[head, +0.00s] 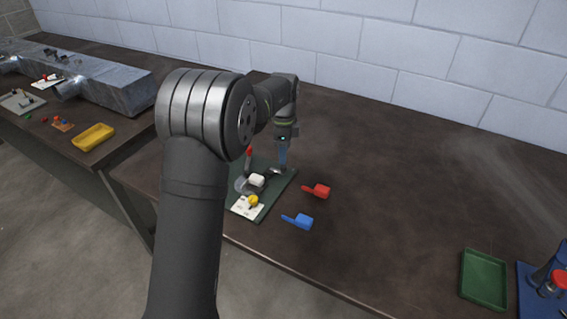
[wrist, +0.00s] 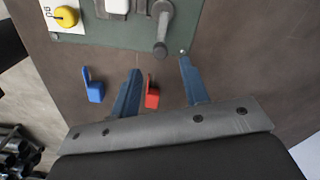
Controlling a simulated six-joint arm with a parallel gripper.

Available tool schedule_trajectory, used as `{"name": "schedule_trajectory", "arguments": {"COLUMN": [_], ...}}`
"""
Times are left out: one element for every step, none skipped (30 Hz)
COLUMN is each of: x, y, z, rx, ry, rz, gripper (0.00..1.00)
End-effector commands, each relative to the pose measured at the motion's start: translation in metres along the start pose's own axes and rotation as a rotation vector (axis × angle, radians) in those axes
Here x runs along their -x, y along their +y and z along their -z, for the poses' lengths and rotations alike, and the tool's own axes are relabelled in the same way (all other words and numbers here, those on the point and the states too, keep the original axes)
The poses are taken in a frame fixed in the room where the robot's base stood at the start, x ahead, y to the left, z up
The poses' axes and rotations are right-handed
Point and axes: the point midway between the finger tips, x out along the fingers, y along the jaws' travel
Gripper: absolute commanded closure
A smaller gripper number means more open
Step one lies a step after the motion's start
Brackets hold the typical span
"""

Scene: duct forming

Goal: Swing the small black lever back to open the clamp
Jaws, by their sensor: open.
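The clamp fixture is a dark green plate (head: 276,186) on the bench, seen below and to the left of my gripper in the head view. A small dark lever (wrist: 161,28) with a rounded end shows at the top of the wrist view; it also shows as a black piece (head: 273,171) near the plate's far edge in the head view. My gripper (wrist: 159,65) is open, its two blue fingers apart and pointing down. The lever's end lies just ahead of the gap between the fingertips, with no contact visible. My gripper (head: 283,166) hides part of the plate's far edge.
The plate also carries a red-tipped handle (head: 249,154), a white block (head: 257,180) and a yellow knob (head: 253,200). A red piece (head: 320,191) and a blue piece (head: 303,221) lie beside it. A green tray (head: 484,278) stands far right; the bench between is clear.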

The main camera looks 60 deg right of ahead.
Motion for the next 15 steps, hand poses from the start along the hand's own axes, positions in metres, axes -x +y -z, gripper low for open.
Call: {"name": "schedule_trajectory", "arguments": {"x": [-0.011,-0.017,-0.024,-0.028,-0.033,-0.037,-0.041,-0.044,-0.047,-0.049,-0.050,-0.052,-0.052,-0.053,-0.053], "y": [0.000,0.000,0.000,0.000,0.000,0.000,0.000,0.000,0.000,0.000,0.000,0.000,0.000,0.000,0.000], "z": [0.000,0.000,0.000,0.000,0.000,0.000,0.000,0.000,0.000,0.000,0.000,0.000,0.000,0.000,0.000], "rx": [0.000,0.000,0.000,0.000,0.000,0.000,0.000,0.000,0.000,0.000,0.000,0.000,0.000,0.000,0.000], "ry": [0.000,0.000,0.000,0.000,0.000,0.000,0.000,0.000,0.000,0.000,0.000,0.000,0.000,0.000,0.000], "rz": [-0.002,-0.002,-0.001,-0.002,-0.002,0.000,0.000,0.000,0.000,0.000,0.001,0.002,0.002,0.002,0.002], "gripper": [0.58,0.58,0.58,0.58,0.58,0.58,0.58,0.58,0.58,0.58,0.58,0.58,0.58,0.58,0.58]}}
